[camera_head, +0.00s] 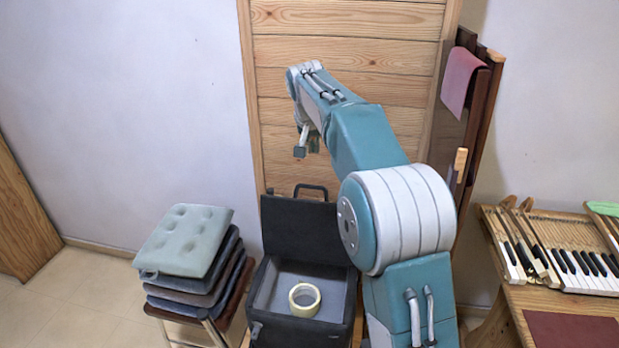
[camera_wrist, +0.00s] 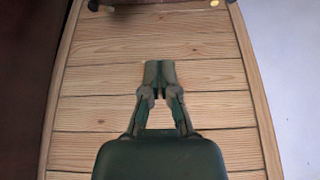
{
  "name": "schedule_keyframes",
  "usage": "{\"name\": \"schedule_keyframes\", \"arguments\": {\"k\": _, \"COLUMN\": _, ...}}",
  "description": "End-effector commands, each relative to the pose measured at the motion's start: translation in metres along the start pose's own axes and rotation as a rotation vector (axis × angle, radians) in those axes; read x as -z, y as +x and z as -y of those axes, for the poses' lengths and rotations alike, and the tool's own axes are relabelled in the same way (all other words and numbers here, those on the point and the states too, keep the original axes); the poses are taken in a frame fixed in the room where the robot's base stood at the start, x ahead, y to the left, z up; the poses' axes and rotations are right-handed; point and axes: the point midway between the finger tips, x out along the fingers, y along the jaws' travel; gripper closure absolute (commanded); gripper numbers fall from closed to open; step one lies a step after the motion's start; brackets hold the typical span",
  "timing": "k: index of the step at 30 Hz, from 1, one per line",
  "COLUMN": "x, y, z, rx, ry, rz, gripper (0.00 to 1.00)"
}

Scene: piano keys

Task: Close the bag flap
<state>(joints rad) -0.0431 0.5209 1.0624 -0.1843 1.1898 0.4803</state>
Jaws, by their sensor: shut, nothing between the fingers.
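The black bag (camera_head: 256,303) stands open in the head view. Its flap (camera_head: 299,226) is raised at the back, with a handle (camera_head: 311,188) on its top edge. A roll of tape (camera_head: 304,299) lies inside on the grey lining. My gripper (camera_head: 300,152) is above the flap in the picture, apart from it, with its small tip pointing down. In the wrist view my gripper's fingers (camera_wrist: 158,70) are together with nothing held, in front of wooden planks. I cannot make out the bag in the wrist view.
A stool with several stacked cushions (camera_head: 185,241) stands left of the bag. A planked wooden panel (camera_head: 345,50) is behind it. My arm covers the area to the right. Piano keys (camera_head: 570,262) lie on a wooden bench at the right.

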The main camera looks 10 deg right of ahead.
Motion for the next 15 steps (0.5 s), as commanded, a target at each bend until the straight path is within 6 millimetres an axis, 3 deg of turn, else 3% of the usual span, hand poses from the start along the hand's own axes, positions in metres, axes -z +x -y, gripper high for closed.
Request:
{"name": "schedule_keyframes", "arguments": {"k": 5, "x": 0.000, "y": 0.014, "z": 0.000, "rx": -0.003, "ry": 0.001, "rz": 0.004, "gripper": 1.00}}
{"name": "schedule_keyframes", "arguments": {"k": 15, "x": 0.000, "y": 0.075, "z": 0.000, "rx": -0.002, "ry": 0.001, "rz": 0.003, "gripper": 1.00}}
